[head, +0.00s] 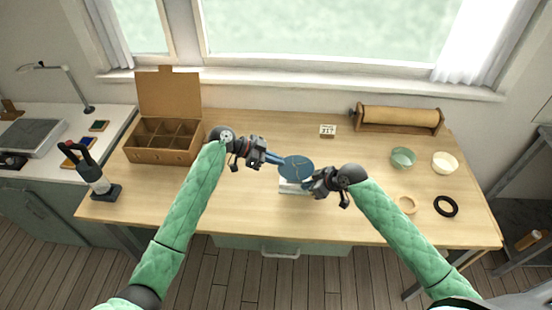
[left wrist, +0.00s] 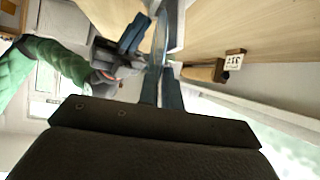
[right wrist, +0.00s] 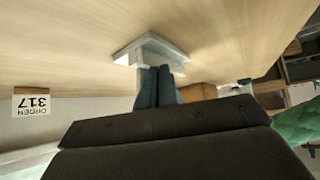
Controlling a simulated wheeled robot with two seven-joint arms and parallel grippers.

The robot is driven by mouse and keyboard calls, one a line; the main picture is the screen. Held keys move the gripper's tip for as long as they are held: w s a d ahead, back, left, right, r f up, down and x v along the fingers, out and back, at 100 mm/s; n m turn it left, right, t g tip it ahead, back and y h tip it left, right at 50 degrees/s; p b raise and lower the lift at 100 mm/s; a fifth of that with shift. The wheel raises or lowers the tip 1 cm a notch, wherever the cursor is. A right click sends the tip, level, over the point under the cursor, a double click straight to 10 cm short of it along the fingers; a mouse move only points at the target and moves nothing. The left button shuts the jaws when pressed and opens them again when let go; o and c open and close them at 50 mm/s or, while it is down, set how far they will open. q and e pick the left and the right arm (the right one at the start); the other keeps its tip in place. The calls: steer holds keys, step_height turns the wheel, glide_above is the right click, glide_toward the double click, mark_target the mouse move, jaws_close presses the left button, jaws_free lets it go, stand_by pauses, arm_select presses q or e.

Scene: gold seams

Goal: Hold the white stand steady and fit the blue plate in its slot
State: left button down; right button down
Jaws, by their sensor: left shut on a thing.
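The blue plate (head: 296,167) shows a thin gold seam in the head view and stands above the white stand (head: 292,187). My left gripper (head: 278,160) is shut on the plate's left edge. In the left wrist view the plate (left wrist: 160,38) is seen nearly edge-on, between the fingers. My right gripper (head: 313,185) is at the right side of the stand. In the right wrist view its fingers are close together against the stand (right wrist: 150,48); I cannot tell whether they grip it. The slot is hidden, and I cannot tell whether the plate's lower edge is in it.
A cardboard box with compartments (head: 163,155) stands at the left of the table. An order card (head: 328,130) and a brown paper roll (head: 400,119) are at the back. A green bowl (head: 402,158), a cream bowl (head: 445,162), a tan ring (head: 407,205) and a black ring (head: 446,206) lie right.

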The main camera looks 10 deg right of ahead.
arm_select(q)
steer(key=shift+f, duration=1.35)
steer(key=c, duration=1.1)
jaws_free()
steer(key=v, duration=0.8)
stand_by(0.3)
steer(key=shift+f, duration=0.1)
stand_by(0.5)
